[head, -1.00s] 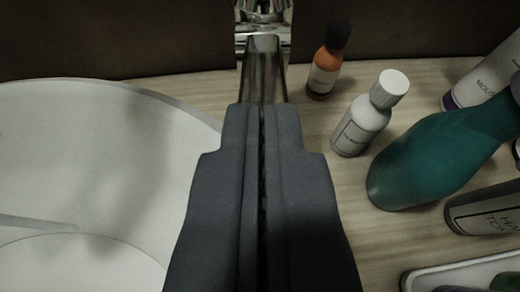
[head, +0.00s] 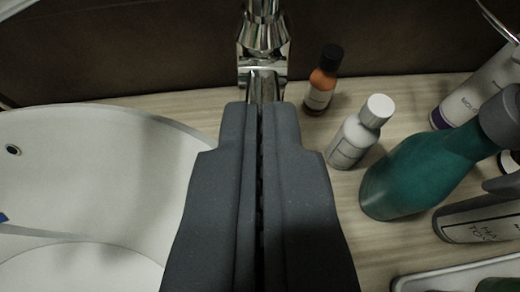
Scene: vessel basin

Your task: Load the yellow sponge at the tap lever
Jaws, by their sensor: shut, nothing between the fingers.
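The chrome tap (head: 264,62) stands beyond my gripper at the top centre of the head view; its upper part runs out of the top of the picture. My gripper (head: 260,106) is shut with nothing in it. Its fingertips cover the lower front of the tap, and I cannot tell whether they touch it. No yellow sponge is visible. The white basin (head: 100,160) lies to the left of my gripper.
On the wooden counter (head: 330,200) to the right stand an orange bottle with a black cap (head: 320,88), a white bottle (head: 352,138), a teal bottle (head: 415,175) and grey-white bottles (head: 480,212). A white tray (head: 415,286) is at lower right. A dark wall (head: 130,50) is behind.

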